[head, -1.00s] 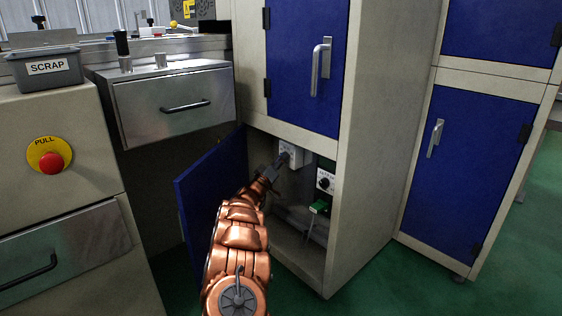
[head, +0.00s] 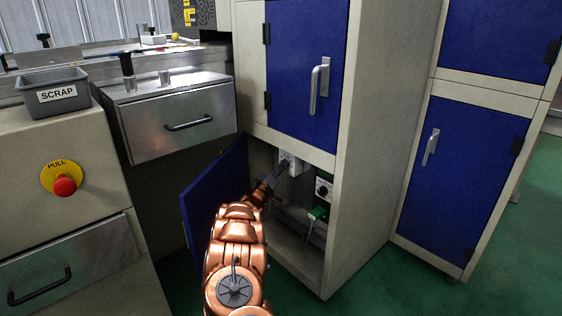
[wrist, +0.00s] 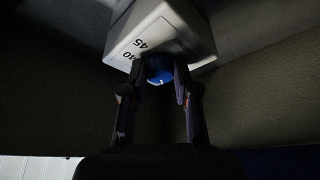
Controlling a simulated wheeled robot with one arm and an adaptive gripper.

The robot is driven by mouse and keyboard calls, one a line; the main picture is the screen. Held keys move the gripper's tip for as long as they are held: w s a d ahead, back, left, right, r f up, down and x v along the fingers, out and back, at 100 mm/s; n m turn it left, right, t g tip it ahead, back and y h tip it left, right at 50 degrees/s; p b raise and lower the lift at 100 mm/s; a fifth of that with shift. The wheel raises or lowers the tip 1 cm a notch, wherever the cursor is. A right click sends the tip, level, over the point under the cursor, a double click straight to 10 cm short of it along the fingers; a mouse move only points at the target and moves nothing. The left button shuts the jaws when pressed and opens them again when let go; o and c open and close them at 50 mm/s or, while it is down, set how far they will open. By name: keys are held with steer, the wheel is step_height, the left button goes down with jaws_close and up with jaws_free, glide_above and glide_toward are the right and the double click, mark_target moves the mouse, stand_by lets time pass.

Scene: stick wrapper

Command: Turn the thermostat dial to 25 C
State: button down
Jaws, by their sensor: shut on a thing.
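The thermostat (head: 293,163) is a pale box on the inside wall of the open lower cabinet. In the wrist view the thermostat (wrist: 160,28) shows the printed numbers 40 and 45. Its blue dial (wrist: 158,70) with a white mark sits between my fingers. My gripper (wrist: 160,82) is shut on the dial, one finger on each side. In the head view my gripper (head: 277,174) reaches to the thermostat's front, and the dial is hidden behind it. The rest of the scale and the exact setting cannot be read.
A second panel with a black knob (head: 323,189) is to the right, above a green item (head: 318,213). The open blue door (head: 214,188) stands left of my arm. The cabinet's right side wall (head: 352,190) bounds the opening.

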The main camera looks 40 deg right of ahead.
steer(key=shift+n+p, duration=0.3)
steer(key=shift+p, duration=0.1)
steer(key=c, duration=0.9)
jaws_free()
steer(key=shift+o, duration=0.2)
steer(key=v, duration=1.2)
steer(key=shift+r, duration=0.1)
